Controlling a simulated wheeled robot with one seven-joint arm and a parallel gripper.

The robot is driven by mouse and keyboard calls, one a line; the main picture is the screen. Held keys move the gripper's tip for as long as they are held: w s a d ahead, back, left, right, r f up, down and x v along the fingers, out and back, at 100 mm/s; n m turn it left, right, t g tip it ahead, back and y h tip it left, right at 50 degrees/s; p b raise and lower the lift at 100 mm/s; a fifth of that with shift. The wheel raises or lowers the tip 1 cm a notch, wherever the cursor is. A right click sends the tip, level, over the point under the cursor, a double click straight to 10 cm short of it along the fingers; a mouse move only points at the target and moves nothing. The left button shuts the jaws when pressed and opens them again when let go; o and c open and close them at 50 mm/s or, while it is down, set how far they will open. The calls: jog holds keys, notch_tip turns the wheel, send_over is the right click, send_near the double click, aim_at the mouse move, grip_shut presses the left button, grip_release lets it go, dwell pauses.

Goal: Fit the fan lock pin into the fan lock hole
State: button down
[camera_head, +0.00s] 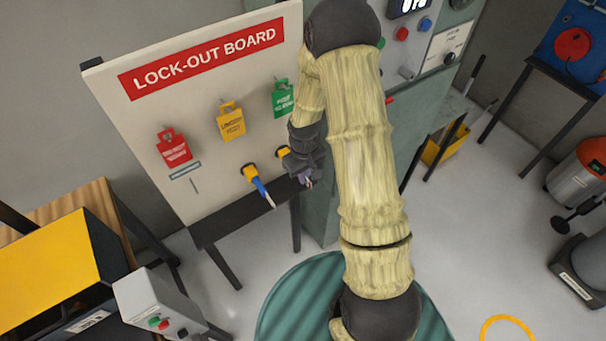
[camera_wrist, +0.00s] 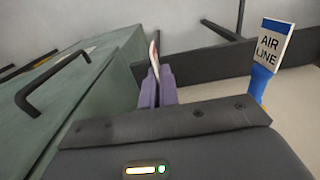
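My gripper (camera_head: 307,181) is beside the lower right edge of the lock-out board, near a yellow holder (camera_head: 283,152). In the wrist view its two purple fingers (camera_wrist: 157,88) are close together. A thin pale-and-reddish piece (camera_wrist: 154,56) stands out between their tips, and I take it as the fan lock pin. Most of it is hidden by the fingers, and it is very small in the head view. I cannot make out the fan lock hole in either view.
The lock-out board (camera_head: 205,120) carries red, yellow and green tags. A blue air line lock (camera_head: 261,188) hangs in another yellow holder; its label (camera_wrist: 274,44) shows in the wrist view. A green cabinet (camera_wrist: 85,95) with a dark handle (camera_wrist: 50,82) stands close by.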

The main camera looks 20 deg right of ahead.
jog(key=shift+s+d, duration=0.2)
jog(key=shift+s, duration=0.4)
dwell(1.0)
jog(key=shift+s+d+b, duration=0.2)
jog(key=shift+s+d, duration=0.1)
jog(key=shift+s, duration=0.55)
jog(key=shift+s+d+b, duration=0.15)
jog(key=shift+s+d, duration=0.1)
jog(key=shift+s, duration=0.65)
jog(key=shift+s+d+b, duration=0.2)
jog(key=shift+s+d, duration=0.1)
jog(key=shift+s, duration=0.55)
jog(key=shift+s, duration=0.1)
jog(key=shift+s+d+b, duration=0.2)
jog(key=shift+s+d, duration=0.1)
jog(key=shift+s, duration=0.6)
jog(key=shift+s+d+b, duration=0.2)
jog(key=shift+s+d, duration=0.1)
jog(key=shift+s, duration=0.6)
jog(key=shift+w+f, duration=0.1)
